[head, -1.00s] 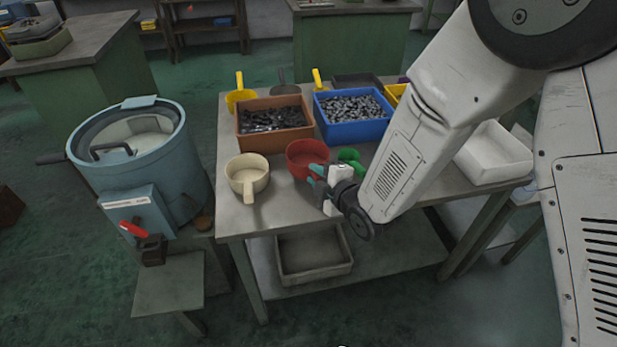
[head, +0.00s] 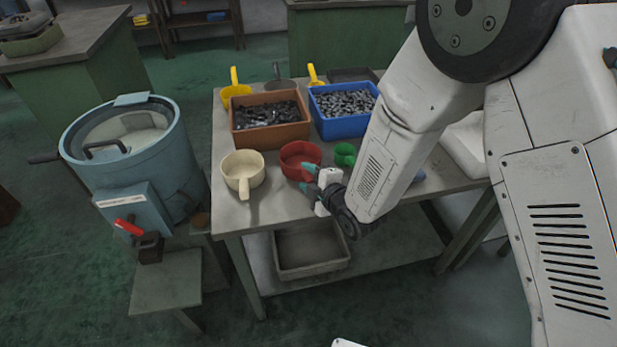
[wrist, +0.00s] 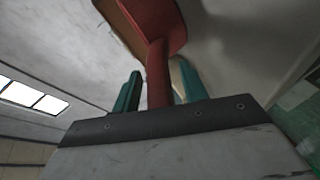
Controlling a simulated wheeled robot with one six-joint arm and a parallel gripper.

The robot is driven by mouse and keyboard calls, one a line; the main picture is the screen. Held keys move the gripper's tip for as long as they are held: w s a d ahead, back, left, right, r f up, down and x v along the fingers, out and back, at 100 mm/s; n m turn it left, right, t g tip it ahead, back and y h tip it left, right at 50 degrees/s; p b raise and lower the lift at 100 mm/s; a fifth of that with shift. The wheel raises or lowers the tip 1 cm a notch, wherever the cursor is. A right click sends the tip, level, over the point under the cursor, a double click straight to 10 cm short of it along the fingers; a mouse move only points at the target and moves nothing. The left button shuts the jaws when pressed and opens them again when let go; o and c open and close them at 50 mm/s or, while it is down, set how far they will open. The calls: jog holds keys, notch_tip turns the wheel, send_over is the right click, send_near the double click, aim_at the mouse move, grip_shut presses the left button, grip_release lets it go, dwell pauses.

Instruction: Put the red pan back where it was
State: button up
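The red pan (head: 300,158) sits on the near part of the workbench, between a cream pan (head: 243,171) and a green scoop (head: 345,154). My gripper (head: 306,178) is at the near right side of the red pan. In the wrist view the red pan (wrist: 160,22) is just beyond my gripper (wrist: 157,88), and its handle runs down between the two teal fingers. Narrow gaps show between the handle and both fingers, so the gripper looks open around it. The handle is mostly hidden in the head view.
A brown bin (head: 270,125) and a blue bin (head: 343,102) of metal parts stand behind the pans. Yellow scoops are at the back edge. A white tray (head: 465,145) is partly hidden behind my arm. A blue-grey drum machine (head: 135,150) stands left of the bench.

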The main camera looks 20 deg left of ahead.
jog(key=shift+d+r, duration=0.1)
jog(key=shift+r, duration=0.05)
jog(key=v, duration=1.2)
jog(key=w+d+r+m+h, duration=0.5)
jog(key=w+d+r+m, duration=0.15)
jog(key=d, duration=0.45)
jog(key=s+d+r+m+g+h, duration=0.1)
jog(key=s+d+r+m+h, duration=0.15)
jog(key=d, duration=0.35)
jog(key=s+d+r+m+g+h, duration=0.1)
jog(key=d+r+m+h, duration=0.1)
jog(key=d+r+m, duration=0.3)
jog(key=s+d+r+m+g, duration=0.2)
jog(key=s+d+r+m, duration=0.1)
jog(key=s, duration=0.4)
jog(key=s+d+r+m+g+h, duration=0.1)
jog(key=s+d+r+m+g, duration=0.1)
jog(key=s+d, duration=0.4)
jog(key=s+d+r+m+g+h, duration=0.1)
jog(key=s+d+r+m, duration=0.3)
jog(key=s, duration=0.5)
jog(key=shift+d+m+g, duration=0.45)
jog(key=shift+m+g, duration=0.05)
jog(key=shift+m, duration=0.3)
